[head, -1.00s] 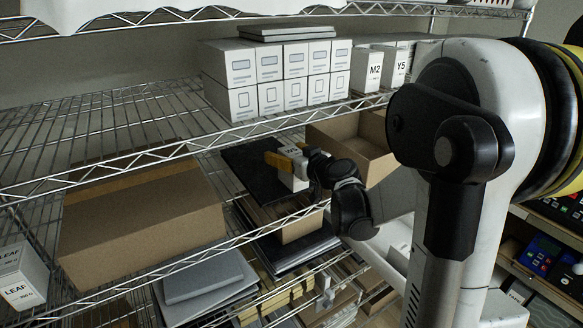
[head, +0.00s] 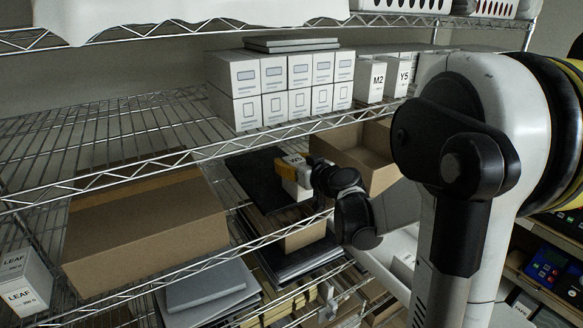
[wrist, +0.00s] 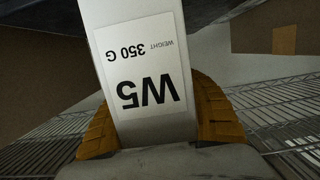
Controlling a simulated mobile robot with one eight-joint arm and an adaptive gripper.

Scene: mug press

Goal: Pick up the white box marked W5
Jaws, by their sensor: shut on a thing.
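The white box marked W5 (wrist: 140,70) is between the two orange-yellow fingers of my gripper (wrist: 160,125) in the wrist view. Its label reads W5, weight 350 g, upside down in that view. In the head view the white box (head: 297,188) shows over the dark flat panel on the middle shelf, with one finger of my gripper (head: 290,172) against it. My gripper is shut on the box. I cannot tell whether the box's underside touches the panel.
A dark panel (head: 255,180) lies under the box. An open cardboard box (head: 150,240) stands to the left, another (head: 365,160) to the right. White boxes (head: 285,85), M2 (head: 370,82) and Y5 (head: 399,78) stand on the shelf above. A wire shelf edge (head: 290,222) runs in front.

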